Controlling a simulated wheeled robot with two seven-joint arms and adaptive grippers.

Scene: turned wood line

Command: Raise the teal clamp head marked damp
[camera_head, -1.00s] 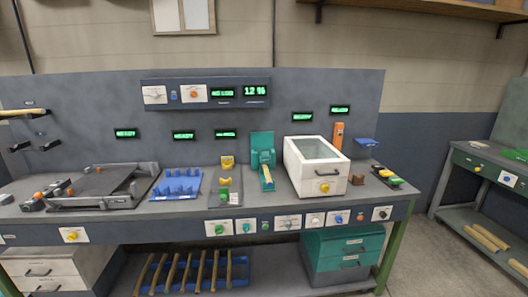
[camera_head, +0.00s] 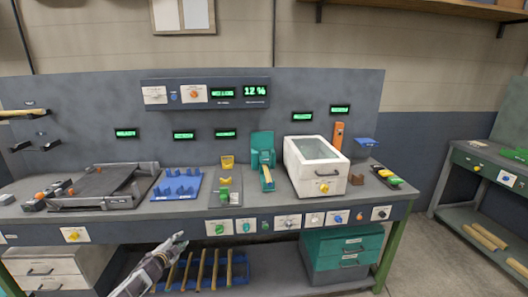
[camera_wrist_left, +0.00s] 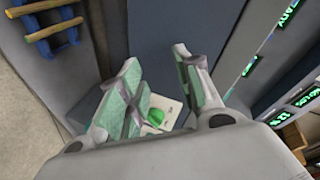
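The teal clamp head (camera_head: 263,141) stands upright at the back of a teal fixture on the bench, left of the white lidded box. A wooden piece (camera_head: 267,176) lies in the fixture in front of it. Any "damp" marking is too small to read. My left gripper (camera_head: 176,242) is in front of the bench's front edge, low and to the left of the clamp, well apart from it. In the left wrist view its two fingers (camera_wrist_left: 156,58) are spread with nothing between them. My right gripper is in neither view.
A white box with a glass lid (camera_head: 318,165) stands right of the clamp. A green-and-yellow fixture (camera_head: 225,185) and a blue rack (camera_head: 177,185) stand to its left. Labelled buttons, one green (camera_head: 219,228), line the front panel. Turned sticks lie on a lower shelf.

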